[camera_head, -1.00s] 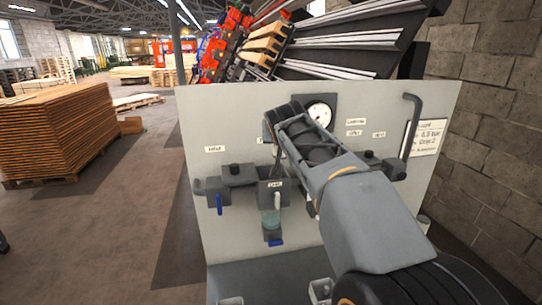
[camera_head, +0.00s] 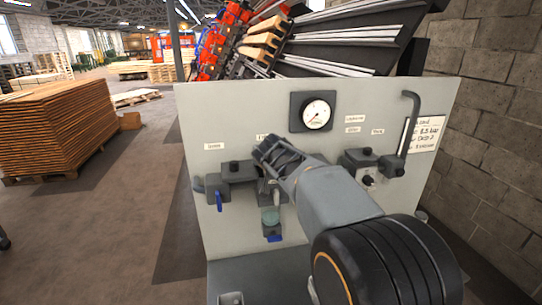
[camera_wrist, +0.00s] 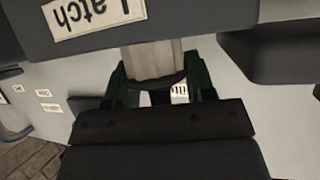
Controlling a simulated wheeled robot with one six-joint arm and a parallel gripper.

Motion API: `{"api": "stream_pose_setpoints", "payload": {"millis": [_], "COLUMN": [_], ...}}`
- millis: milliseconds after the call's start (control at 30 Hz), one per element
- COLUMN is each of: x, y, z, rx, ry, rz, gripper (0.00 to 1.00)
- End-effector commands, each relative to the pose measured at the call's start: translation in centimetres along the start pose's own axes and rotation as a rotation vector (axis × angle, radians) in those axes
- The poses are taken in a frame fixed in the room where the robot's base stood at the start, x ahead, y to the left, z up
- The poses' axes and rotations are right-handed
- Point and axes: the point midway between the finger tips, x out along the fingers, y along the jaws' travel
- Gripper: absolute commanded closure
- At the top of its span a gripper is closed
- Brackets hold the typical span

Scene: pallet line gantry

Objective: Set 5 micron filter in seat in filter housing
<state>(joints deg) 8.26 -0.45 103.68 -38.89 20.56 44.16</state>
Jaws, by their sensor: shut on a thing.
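In the wrist view my gripper (camera_wrist: 157,80) has its dark green fingers on either side of a pale grey cylinder, the filter (camera_wrist: 155,58), and is shut on it. The filter's far end meets or passes behind the edge of the dark grey housing block (camera_wrist: 200,18), which bears an upside-down "Latch" label (camera_wrist: 92,12). I cannot tell whether the filter touches the seat; the seat is hidden. In the head view my wrist covers most of the housing. The clear bowl (camera_head: 270,216) with a blue drain tap (camera_head: 274,238) shows below it.
The grey panel (camera_head: 240,115) carries a round gauge (camera_head: 316,115), a left valve block (camera_head: 234,171) with a blue handle (camera_head: 219,201), and a right block (camera_head: 360,158). A bent pipe (camera_head: 411,120) stands at right. A brick wall (camera_head: 490,150) is close on the right.

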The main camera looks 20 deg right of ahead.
Motion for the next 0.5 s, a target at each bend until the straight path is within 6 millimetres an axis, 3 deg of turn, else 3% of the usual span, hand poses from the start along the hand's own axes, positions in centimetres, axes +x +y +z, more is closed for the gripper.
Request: {"api": "stream_pose_setpoints", "payload": {"millis": [500], "x": [0.39], "y": [0.0], "z": [0.69], "rx": [0.0], "ry": [0.002], "rz": [0.0], "gripper": [0.78]}}
